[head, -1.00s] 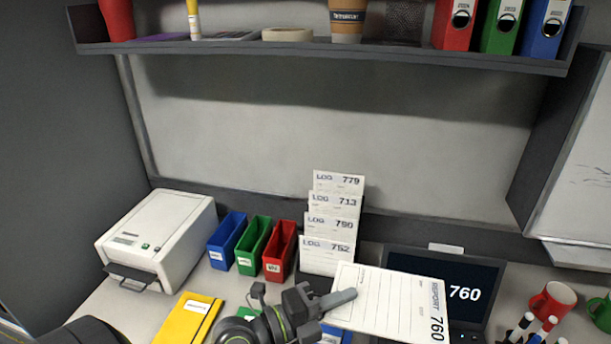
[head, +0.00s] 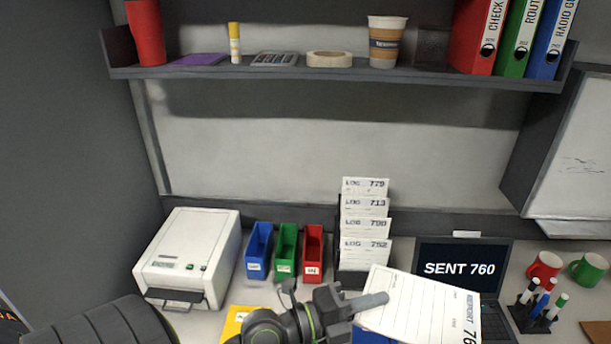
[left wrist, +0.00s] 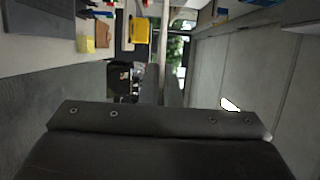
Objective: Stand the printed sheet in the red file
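The printed sheet (head: 425,308), headed REPORT with a 76 number partly cut off, is white and tilted in the head view. My left gripper (head: 368,304) is shut on its left edge and holds it in front of the laptop. The red file (head: 313,256) is a narrow, open-topped box with a small label. It stands on the desk, left of and behind the sheet, at the right end of a row with a green file (head: 286,254) and a blue file (head: 259,252). My right gripper is out of view.
A rack of LOG cards (head: 364,228) stands just right of the red file. A white printer (head: 188,255) is at left. The laptop (head: 462,266) reads SENT 760. Mugs (head: 544,268) and a pen holder (head: 537,318) are at right. A shelf (head: 330,76) hangs above.

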